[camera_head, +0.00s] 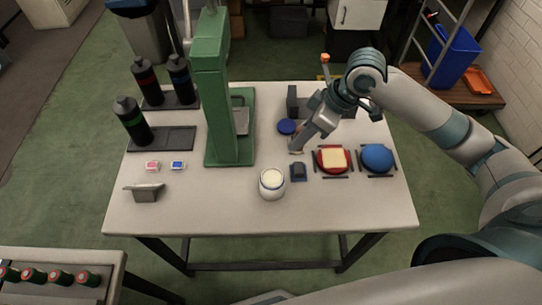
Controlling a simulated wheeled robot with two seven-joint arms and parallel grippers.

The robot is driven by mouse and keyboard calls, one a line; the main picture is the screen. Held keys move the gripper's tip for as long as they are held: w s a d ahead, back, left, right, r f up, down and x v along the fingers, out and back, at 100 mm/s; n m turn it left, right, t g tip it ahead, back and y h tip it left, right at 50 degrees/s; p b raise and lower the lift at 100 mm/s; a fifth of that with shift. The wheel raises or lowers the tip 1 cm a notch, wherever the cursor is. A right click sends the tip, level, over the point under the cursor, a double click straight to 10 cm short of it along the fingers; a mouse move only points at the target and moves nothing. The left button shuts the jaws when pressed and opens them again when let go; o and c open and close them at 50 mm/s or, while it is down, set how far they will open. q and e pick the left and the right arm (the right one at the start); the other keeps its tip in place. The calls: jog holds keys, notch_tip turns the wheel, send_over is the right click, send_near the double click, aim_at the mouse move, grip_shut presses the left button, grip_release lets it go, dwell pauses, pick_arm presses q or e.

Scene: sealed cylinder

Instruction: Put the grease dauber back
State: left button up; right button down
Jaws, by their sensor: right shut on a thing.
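My right gripper (299,141) is above the right half of the table, pointing down and to the left. It is shut on a small thin thing, probably the grease dauber, mostly hidden by the fingers. A small dark block with a recess (298,172), possibly the dauber's holder, stands just below the gripper in the picture. A white open jar with cream-coloured content (272,184) stands left of this block. A blue disc, perhaps the jar's lid, (287,126) lies just left of the gripper. My left gripper is not in view.
A tall green press (212,90) stands left of centre. Black bottles (133,121) stand on dark trays at the left. A red dish with a cream pad (332,159) and a blue round thing (377,157) sit at the right. The table's front strip (340,212) is clear.

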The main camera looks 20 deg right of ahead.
jog(key=d+f+n, duration=0.1)
jog(key=s+d+f+n, duration=0.1)
jog(key=shift+d+f+h, duration=0.2)
jog(key=shift+d+h, duration=0.2)
jog(key=w+a+f+p, duration=0.1)
jog(key=w+a+f, duration=0.1)
jog(key=w, duration=0.1)
jog(key=w+a+f+p, duration=0.1)
jog(key=w+a+f, duration=0.1)
jog(key=w+a, duration=0.1)
jog(key=w+a+f+p, duration=0.2)
jog(key=f, duration=0.1)
jog(key=shift+w+a, duration=0.4)
notch_tip(320, 180, down, 3)
jog(key=shift+f+p, duration=0.15)
jog(key=shift+p, duration=0.6)
jog(key=shift+f, duration=0.35)
jog(key=shift+f, duration=0.15)
